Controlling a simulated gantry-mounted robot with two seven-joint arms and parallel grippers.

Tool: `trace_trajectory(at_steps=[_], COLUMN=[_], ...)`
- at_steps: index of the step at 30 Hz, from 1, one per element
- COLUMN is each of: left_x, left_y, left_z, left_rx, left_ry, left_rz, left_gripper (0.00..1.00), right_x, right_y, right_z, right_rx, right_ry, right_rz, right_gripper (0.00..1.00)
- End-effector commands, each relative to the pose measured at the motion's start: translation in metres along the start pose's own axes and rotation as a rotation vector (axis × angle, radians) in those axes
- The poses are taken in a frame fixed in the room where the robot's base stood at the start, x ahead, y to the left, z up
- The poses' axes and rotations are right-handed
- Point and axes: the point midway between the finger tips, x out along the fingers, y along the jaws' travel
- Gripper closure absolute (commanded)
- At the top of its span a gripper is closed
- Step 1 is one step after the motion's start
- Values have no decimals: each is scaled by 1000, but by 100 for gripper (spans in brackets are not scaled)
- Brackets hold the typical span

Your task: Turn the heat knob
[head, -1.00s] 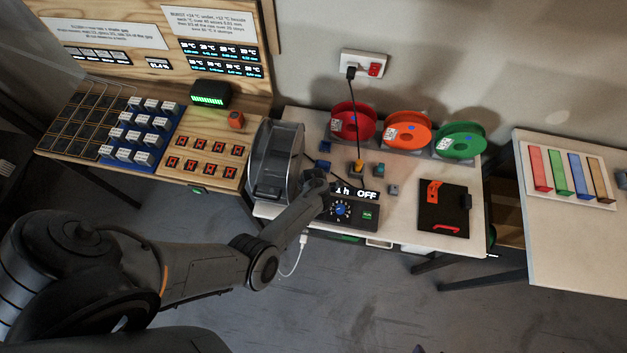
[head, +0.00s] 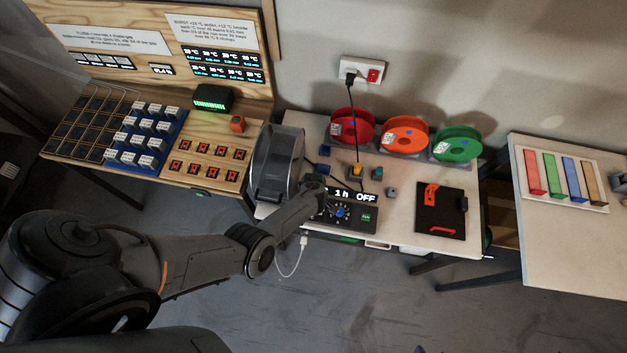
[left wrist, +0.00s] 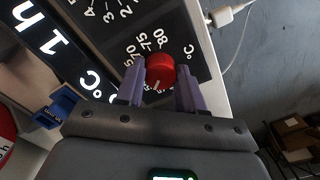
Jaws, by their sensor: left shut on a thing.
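The heat knob (left wrist: 161,71) is a round red dial with a white pointer line, ringed by °C marks that include 70, 75 and 80. My left gripper (left wrist: 160,88) has its two purple fingers on either side of it and is shut on it. In the head view the left gripper (head: 316,193) is over the left part of the black control panel (head: 352,226); the red knob is hidden there. The panel's display (head: 355,195) reads "1 h OFF". A blue knob (head: 341,212) sits right of the gripper. My right gripper is not in view.
A clear-lidded dryer drum (head: 275,165) stands left of the panel. Red (head: 352,127), orange (head: 404,135) and green (head: 457,143) spools line the back. A white cable (head: 292,262) hangs at the front edge. A black plate (head: 447,209) lies to the right.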

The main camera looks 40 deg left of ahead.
Motion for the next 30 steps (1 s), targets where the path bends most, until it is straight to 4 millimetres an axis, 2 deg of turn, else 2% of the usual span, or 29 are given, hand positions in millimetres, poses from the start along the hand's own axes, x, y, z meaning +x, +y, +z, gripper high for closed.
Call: trace_trajectory(at_steps=[30], left_x=[0], left_y=[-1], left_z=[-2], left_rx=[964], left_ry=[2], left_rz=[-2], left_gripper=[93], right_x=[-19], right_y=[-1], right_z=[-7], right_rx=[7], right_ry=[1], right_rz=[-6], right_gripper=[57])
